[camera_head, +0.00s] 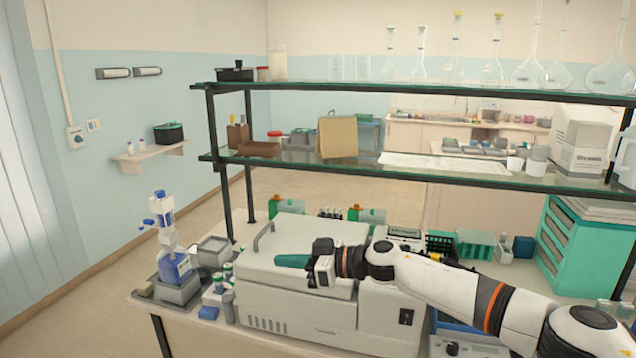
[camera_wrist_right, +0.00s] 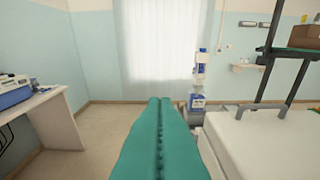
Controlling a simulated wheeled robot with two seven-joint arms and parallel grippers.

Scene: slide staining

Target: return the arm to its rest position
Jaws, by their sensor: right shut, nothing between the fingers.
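My right arm reaches in from the lower right of the head view. My right gripper (camera_head: 292,261) has green fingers that point left, and it is over the top of the white bench machine (camera_head: 290,306). In the right wrist view its two green fingers (camera_wrist_right: 160,104) lie side by side, shut with nothing between them. The machine's white lid (camera_wrist_right: 262,140) shows to the right of the fingers there. I cannot tell the exact gap between gripper and lid. My left gripper is in neither view.
A two-level glass shelf (camera_head: 400,172) with flasks stands behind the arm. A blue-labelled dispenser bottle (camera_head: 174,264) and small bottles (camera_head: 222,290) stand left of the machine. A teal drawer cabinet (camera_head: 570,248) is at right. Open floor (camera_head: 95,310) lies left of the bench.

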